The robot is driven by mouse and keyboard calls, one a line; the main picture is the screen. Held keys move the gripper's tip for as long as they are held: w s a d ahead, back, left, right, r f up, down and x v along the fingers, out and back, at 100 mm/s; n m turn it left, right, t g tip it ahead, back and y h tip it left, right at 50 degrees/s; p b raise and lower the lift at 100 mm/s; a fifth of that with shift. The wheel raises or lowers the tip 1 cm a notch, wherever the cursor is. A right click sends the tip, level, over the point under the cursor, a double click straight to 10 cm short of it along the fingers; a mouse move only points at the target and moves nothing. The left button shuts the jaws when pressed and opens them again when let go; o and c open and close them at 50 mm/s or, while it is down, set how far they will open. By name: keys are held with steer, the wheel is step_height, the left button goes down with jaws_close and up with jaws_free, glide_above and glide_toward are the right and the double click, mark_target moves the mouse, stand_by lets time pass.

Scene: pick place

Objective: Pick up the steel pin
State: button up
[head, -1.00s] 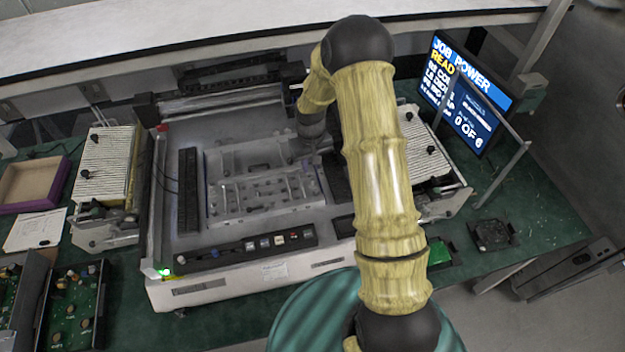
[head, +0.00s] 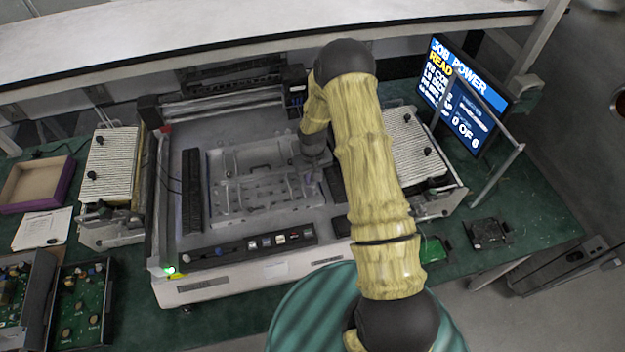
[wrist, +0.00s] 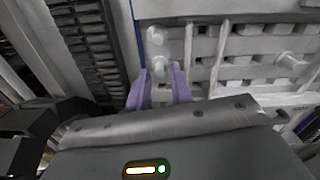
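The machine's fixture plate (head: 262,187) carries several small pale pegs, and I cannot tell for sure which is the steel pin. In the wrist view, a rounded pale metal peg (wrist: 158,64), possibly the steel pin, stands just beyond and between my fingertips. Another peg (wrist: 155,36) is farther up the plate. My gripper (wrist: 159,76) has two purple fingers spread apart with a gap between them. No object is clearly held. In the head view, my gripper (head: 311,178) is low over the right part of the plate, its fingers small and unclear.
A ribbed black strip (head: 191,190) lies left of the plate. A row of switches (head: 265,244) lines the machine's front. White ribbed blocks stand left (head: 112,163) and right (head: 408,146). A monitor (head: 462,95) is at right, and a purple-edged box (head: 40,182) at far left.

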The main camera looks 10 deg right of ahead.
steer(key=shift+f, duration=0.3)
jaws_close()
stand_by(0.3)
steer(key=shift+r, duration=0.15)
step_height(320, 180, up, 10)
steer(key=b, duration=0.4)
steer(key=shift+f, duration=0.2)
stand_by(0.5)
